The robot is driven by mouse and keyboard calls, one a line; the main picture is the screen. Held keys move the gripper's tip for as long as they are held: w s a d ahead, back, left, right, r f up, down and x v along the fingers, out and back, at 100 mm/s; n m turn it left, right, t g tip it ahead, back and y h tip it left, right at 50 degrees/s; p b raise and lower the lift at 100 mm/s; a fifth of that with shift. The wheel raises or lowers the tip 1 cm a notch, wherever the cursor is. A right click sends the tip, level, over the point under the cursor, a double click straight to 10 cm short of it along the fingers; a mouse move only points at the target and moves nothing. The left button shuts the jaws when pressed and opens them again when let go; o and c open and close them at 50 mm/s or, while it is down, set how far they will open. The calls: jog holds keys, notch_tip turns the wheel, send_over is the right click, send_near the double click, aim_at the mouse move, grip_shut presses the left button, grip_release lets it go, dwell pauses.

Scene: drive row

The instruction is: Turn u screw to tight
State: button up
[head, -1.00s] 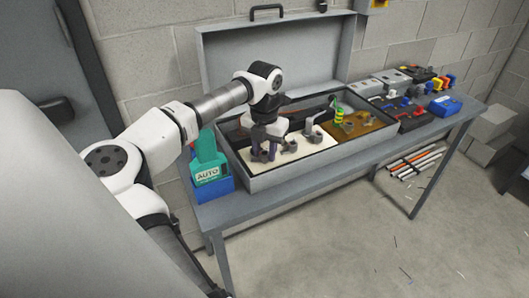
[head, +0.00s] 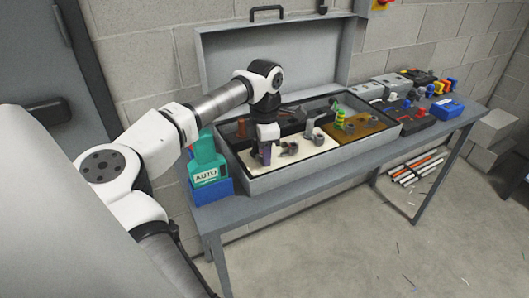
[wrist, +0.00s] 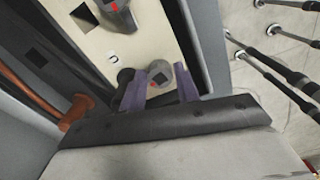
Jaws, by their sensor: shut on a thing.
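My gripper (head: 265,155) points down over the left part of a cream panel (head: 303,157) in the open grey case. In the wrist view its purple fingers (wrist: 161,90) are shut on a grey screw head (wrist: 161,72), which has a small red mark. A second grey screw head with a red mark (wrist: 115,9) shows at the top of that view. A small dark U-like mark (wrist: 112,57) is on the panel between them. I cannot tell which screw it labels. In the head view my gripper hides the held screw; another grey screw (head: 288,149) stands to its right.
The raised case lid (head: 270,65) stands behind my arm. A brown panel (head: 365,127) with a green-yellow part (head: 339,118) is to the right. Boxes and a blue case (head: 446,107) sit at the bench's right end.

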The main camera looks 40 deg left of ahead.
jog(key=shift+r+m, duration=0.1)
jog(key=shift+m, duration=0.6)
jog(key=shift+w, duration=0.1)
jog(key=o, duration=0.9)
